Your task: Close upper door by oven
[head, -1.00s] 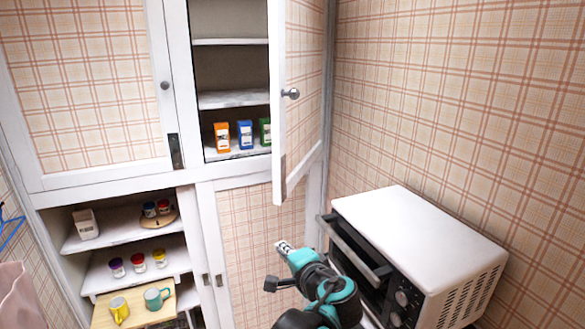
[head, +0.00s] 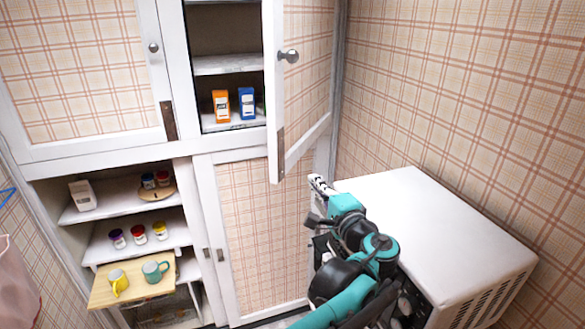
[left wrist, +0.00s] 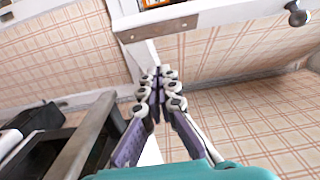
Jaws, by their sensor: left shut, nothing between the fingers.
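The upper door (head: 305,75) by the oven stands open, swung out toward me, with a round metal knob (head: 289,56). Its underside and knob (left wrist: 297,14) also show in the left wrist view. The white oven (head: 430,220) stands below and to the right of the door. My left gripper (head: 318,184) is shut and empty, just below and right of the door's lower edge, near the oven's back left corner. It also shows in the left wrist view (left wrist: 158,75), fingers together. I cannot tell whether it touches anything. My right gripper is not in view.
Inside the open cupboard stand an orange box (head: 221,106) and a blue box (head: 247,102). The lower door (head: 262,225) is closed. At the left, open shelves hold small jars (head: 137,234), and a wooden board (head: 130,289) with two mugs sticks out.

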